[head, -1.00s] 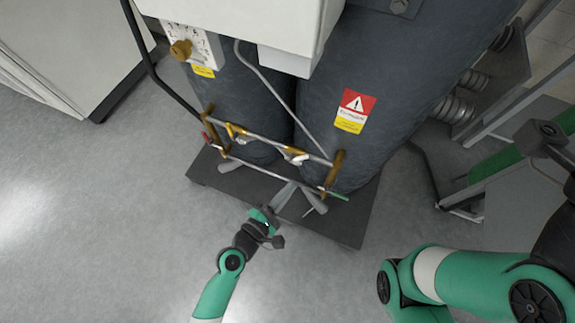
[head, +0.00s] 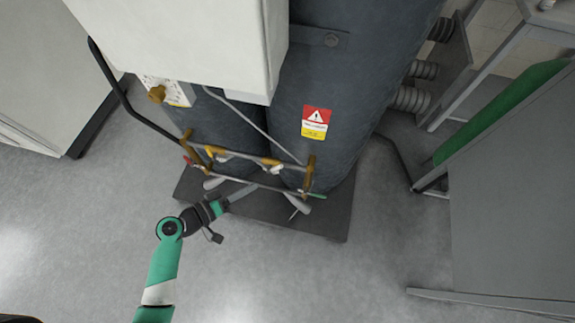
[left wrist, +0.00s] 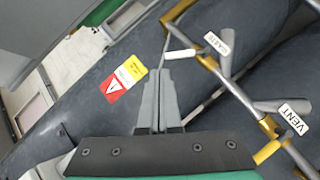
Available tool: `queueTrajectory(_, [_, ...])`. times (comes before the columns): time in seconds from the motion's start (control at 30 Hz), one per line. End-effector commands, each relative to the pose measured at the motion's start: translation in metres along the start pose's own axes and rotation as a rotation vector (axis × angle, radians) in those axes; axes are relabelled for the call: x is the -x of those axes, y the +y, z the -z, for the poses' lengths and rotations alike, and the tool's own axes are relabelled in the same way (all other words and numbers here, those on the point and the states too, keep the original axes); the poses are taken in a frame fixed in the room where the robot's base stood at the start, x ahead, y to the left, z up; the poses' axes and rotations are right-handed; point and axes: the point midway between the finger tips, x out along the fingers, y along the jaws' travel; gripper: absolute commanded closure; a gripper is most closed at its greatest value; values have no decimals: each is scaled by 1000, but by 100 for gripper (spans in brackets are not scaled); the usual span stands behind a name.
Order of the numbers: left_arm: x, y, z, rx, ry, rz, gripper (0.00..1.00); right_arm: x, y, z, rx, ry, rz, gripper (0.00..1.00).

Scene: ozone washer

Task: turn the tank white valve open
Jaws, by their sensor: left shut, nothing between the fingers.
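Two dark tanks, the larger one (head: 345,90) on the right, stand behind a pipe frame with brass fittings. In the left wrist view a grey valve handle (left wrist: 225,50) with a white tag sits on the pipe, and another grey handle (left wrist: 280,105) is beside a white "VENT" tag (left wrist: 294,119). A thin white lever (left wrist: 180,54) lies near my fingertips. Which one is the white valve I cannot tell. My left gripper (head: 243,192) is shut and empty, low in front of the pipes; its fingers (left wrist: 159,78) show no clear contact with any handle. My right gripper is out of view.
A white box (head: 190,40) overhangs the pipes. The tanks stand on a dark base plate (head: 325,222). A black bent bar (head: 125,95) runs at the left. A grey panel (head: 515,190) is at the right. The floor in front is open.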

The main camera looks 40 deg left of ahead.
Motion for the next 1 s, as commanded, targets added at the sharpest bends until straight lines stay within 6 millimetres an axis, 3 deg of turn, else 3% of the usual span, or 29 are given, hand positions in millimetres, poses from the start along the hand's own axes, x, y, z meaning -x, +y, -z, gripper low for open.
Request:
queueTrajectory(0.03, [13, -6, 14, 26, 42, 33, 100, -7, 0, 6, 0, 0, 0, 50])
queueTrajectory(0.2, [34, -25, 33, 74, 119, 91, 100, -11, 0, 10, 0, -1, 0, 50])
queueTrajectory(0.43, [31, -29, 35, 76, 125, 95, 100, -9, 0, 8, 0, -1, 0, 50])
queueTrajectory(0.57, [16, -31, 36, 73, 123, 94, 100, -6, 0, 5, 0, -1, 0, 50])
queueTrajectory(0.93, [-63, -39, 45, 73, 124, 92, 100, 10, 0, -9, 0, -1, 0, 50])
queueTrajectory(1.0, [-74, -40, 39, 75, 122, 93, 100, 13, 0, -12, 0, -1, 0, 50])
